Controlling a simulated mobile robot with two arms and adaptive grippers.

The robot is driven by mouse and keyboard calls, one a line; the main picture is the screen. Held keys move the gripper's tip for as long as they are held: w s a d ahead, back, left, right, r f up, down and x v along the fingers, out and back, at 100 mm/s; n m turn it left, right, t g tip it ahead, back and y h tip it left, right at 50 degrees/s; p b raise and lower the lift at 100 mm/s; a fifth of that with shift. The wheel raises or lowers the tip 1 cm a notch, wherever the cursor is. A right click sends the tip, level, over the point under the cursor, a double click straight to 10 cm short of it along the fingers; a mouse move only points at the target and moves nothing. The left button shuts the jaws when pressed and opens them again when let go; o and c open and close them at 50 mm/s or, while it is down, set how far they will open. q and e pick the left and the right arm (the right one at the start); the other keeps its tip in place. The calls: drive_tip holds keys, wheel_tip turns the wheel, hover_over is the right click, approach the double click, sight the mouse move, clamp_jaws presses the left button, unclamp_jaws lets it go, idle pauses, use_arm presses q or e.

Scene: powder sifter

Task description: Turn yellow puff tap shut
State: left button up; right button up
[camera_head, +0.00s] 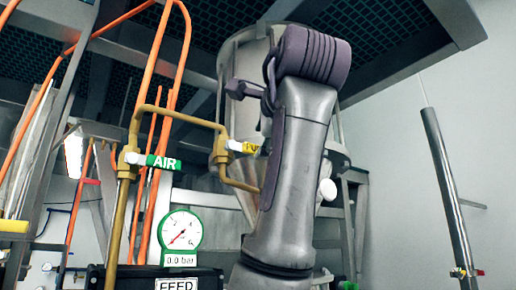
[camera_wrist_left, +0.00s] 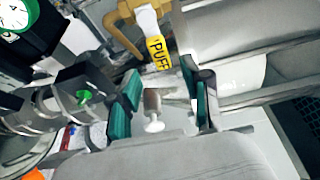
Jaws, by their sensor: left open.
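The yellow PUFF tap handle (camera_head: 248,147) shows in the head view on a brass pipe, its lever pointing right and its end hidden behind my left arm. In the left wrist view the yellow PUFF label (camera_wrist_left: 157,53) is beyond the fingers, near the top middle. My left gripper (camera_wrist_left: 170,85) is open, with teal-padded fingers apart. The label appears ahead of the gap, and I see no finger closed on it. In the head view my left arm covers much of the middle, and its fingers cannot be clearly made out. My right gripper is not in view.
A green AIR tap handle (camera_head: 163,162) is left of the PUFF tap. A pressure gauge (camera_head: 181,230) reading 0.0 bar stands below it. A small white knob (camera_wrist_left: 154,124) shows between the fingers in the wrist view. Orange hoses (camera_head: 172,75) run upward at left.

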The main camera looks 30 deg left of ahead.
use_arm(q)
drive_tip(key=v, duration=0.5)
drive_tip(key=shift+s+d, duration=0.1)
idle(0.5)
